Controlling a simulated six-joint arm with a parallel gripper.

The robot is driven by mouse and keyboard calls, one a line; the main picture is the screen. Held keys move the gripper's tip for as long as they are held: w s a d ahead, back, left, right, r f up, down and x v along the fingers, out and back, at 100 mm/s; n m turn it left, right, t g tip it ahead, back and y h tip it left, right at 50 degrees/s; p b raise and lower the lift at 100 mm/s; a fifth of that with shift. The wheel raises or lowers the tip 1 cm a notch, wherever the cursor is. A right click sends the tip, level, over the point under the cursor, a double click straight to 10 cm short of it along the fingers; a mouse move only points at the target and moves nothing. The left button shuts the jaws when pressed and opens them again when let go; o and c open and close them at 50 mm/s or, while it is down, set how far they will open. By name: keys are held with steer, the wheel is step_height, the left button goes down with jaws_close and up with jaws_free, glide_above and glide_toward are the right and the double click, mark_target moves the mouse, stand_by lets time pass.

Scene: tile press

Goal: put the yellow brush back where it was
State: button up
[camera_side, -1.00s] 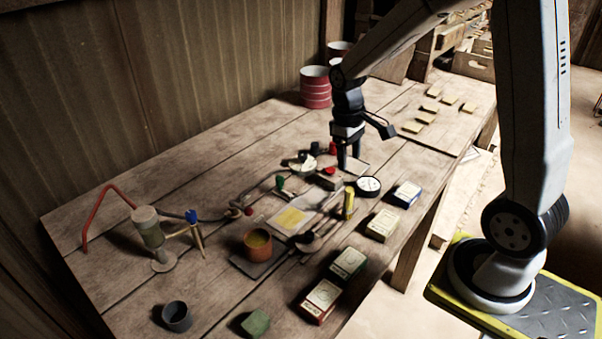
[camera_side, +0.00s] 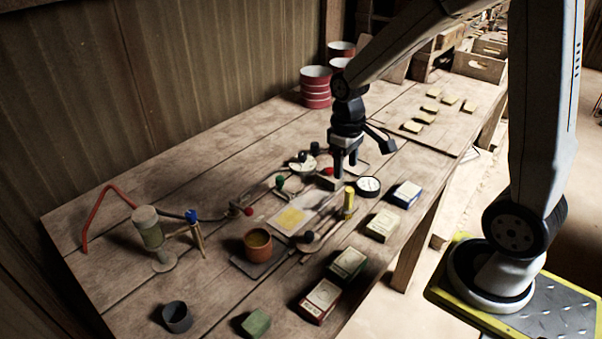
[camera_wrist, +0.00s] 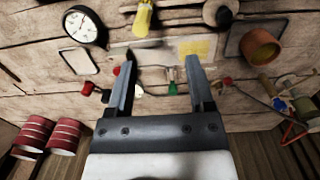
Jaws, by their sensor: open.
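The yellow brush (camera_side: 349,203) shows in the side view as a short yellow piece that looks upright, near the right end of the pale sheet with a yellow square (camera_side: 291,217). In the wrist view the yellow brush (camera_wrist: 143,18) is at the top edge, partly cut off, beyond my fingertips. My gripper (camera_side: 345,172) is open above the table, behind the brush in the side view and apart from it. In the wrist view my gripper (camera_wrist: 161,58) has its fingers spread, with nothing held between them.
A round dial (camera_side: 368,186) sits close to the brush's right. Small boxes (camera_side: 382,225) line the table's front edge. An orange pot (camera_side: 258,243) stands on a dark tile at the left. Red-knobbed levers (camera_side: 247,211) and red tins (camera_side: 315,88) stand farther back.

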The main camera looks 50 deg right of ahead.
steer(key=s+a+f+t, duration=0.2)
steer(key=s+a+t, duration=0.1)
steer(key=s+a, duration=0.2)
steer(key=shift+a, duration=1.15)
